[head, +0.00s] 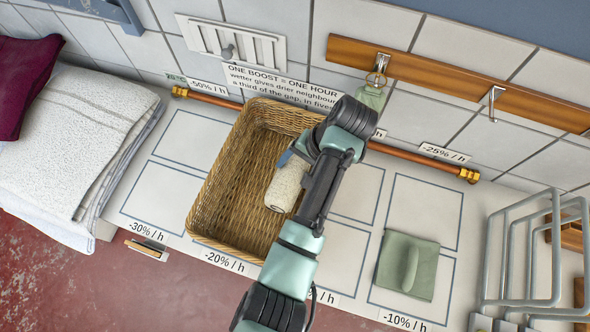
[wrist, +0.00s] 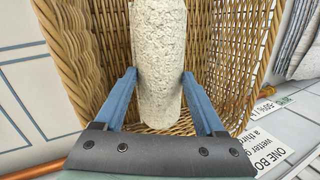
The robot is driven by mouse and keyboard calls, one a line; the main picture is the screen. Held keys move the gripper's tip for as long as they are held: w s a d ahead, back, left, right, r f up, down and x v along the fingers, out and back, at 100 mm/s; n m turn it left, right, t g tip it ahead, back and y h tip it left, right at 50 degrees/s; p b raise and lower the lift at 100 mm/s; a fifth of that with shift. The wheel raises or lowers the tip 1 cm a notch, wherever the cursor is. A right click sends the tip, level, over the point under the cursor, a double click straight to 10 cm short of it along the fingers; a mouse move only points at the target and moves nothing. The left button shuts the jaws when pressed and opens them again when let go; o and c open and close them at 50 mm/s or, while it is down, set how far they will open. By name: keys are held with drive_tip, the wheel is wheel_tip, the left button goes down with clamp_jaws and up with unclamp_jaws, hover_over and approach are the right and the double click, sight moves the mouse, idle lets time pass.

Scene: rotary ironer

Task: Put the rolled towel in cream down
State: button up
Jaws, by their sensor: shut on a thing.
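The cream rolled towel (head: 286,186) shows in the head view within the outline of the wicker basket (head: 214,198). In the wrist view the towel (wrist: 158,60) lies lengthwise between the two blue fingers of my gripper (wrist: 160,82). My gripper (head: 291,158) is shut on the towel near one end. The basket's woven wall (wrist: 82,58) surrounds the towel in the wrist view. Whether the towel touches the basket floor I cannot tell. My arm hides the basket's right side and part of the towel in the head view.
Outlined spaces with percent labels mark the white counter, several of them empty. Folded white towels (head: 82,125) are stacked at left. A copper pipe (head: 425,161) runs along the wall.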

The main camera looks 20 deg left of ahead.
sight(299, 172)
drive_tip(key=shift+f, duration=1.6)
drive_tip(key=o, duration=1.5)
drive_tip(key=p+v, duration=0.3)
drive_tip(key=v, duration=0.9)
drive_tip(key=shift+r, duration=0.1)
drive_tip(key=shift+a, duration=0.1)
